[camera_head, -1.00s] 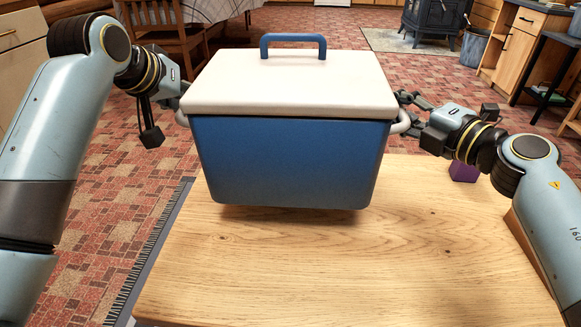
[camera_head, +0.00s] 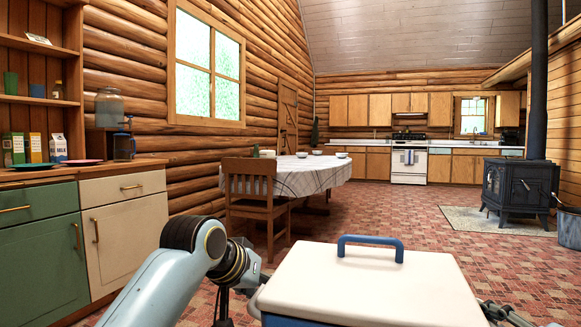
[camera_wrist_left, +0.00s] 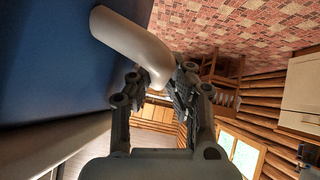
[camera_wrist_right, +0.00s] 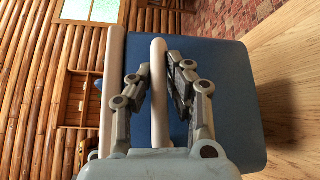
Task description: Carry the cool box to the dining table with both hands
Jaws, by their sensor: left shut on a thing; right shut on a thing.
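The cool box (camera_head: 370,287) has a white lid, a blue body and a blue top handle. It is at the bottom of the head view, low in front of me, its lower part out of frame. My left gripper (camera_wrist_left: 160,78) is shut on the pale side handle (camera_wrist_left: 135,42) at the box's left. My right gripper (camera_wrist_right: 160,78) is shut on the other side handle (camera_wrist_right: 159,100). The dining table (camera_head: 318,178), under a pale checked cloth, stands farther off, left of centre, with several bowls on it.
A wooden chair (camera_head: 252,203) stands at the dining table's near side. A cabinet (camera_head: 125,215) lines the left wall, and a black stove (camera_head: 518,187) stands at the right. Red patterned floor (camera_head: 400,218) is open between them. A wooden surface (camera_wrist_right: 285,75) lies close by the box.

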